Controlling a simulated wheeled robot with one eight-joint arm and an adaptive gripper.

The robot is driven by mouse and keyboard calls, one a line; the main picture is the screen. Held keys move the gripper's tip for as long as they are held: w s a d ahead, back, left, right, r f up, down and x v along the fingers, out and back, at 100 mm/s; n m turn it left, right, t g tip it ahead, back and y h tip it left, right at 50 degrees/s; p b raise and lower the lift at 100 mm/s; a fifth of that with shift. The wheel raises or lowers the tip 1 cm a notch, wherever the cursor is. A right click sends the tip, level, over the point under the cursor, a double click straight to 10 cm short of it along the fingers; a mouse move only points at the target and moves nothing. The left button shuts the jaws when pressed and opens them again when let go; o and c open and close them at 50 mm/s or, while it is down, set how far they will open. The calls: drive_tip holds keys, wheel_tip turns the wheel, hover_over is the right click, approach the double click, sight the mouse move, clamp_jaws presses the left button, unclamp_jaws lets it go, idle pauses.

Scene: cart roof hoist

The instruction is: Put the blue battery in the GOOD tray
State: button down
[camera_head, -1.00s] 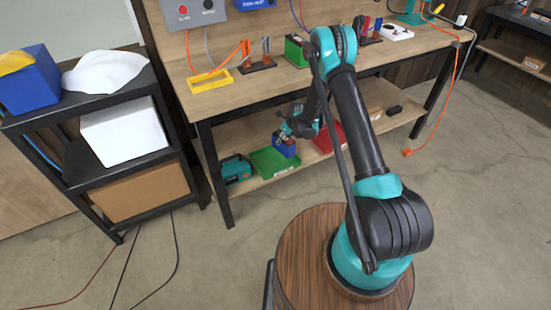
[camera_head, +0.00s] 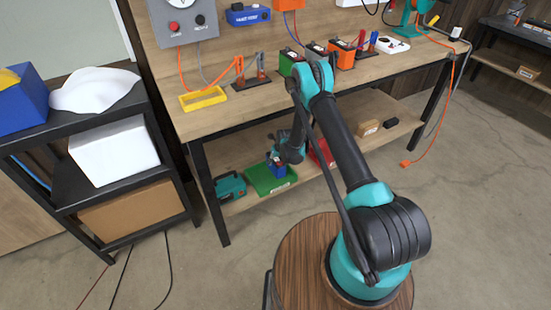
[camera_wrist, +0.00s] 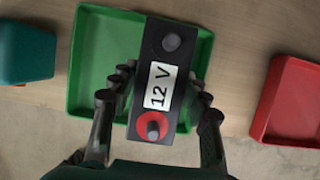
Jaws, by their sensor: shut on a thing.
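The blue battery (camera_head: 278,171) is in my gripper, low over the green tray (camera_head: 257,182) on the lower shelf of the workbench. In the wrist view the battery's black top (camera_wrist: 153,52) shows a "12 V" label, a grey terminal and a red-ringed terminal. My gripper (camera_head: 281,162) is shut on it, with a finger on each side. Behind the battery, the green tray (camera_wrist: 84,60) shows on both sides. I cannot tell whether the battery touches the tray floor. The writing on the tray's front label is too small to read.
A red tray (camera_head: 323,152) stands right of the green tray, and a teal case (camera_head: 230,187) stands close on its left. The benchtop (camera_head: 215,119) lies above the shelf, with a front leg (camera_head: 208,190) left of the case. Small boxes (camera_head: 367,128) lie farther right.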

drive_tip(key=shift+f, duration=1.95)
drive_tip(key=c, duration=0.8)
unclamp_jaws()
drive_tip(key=shift+f, duration=0.1)
drive_tip(key=shift+o, duration=0.2)
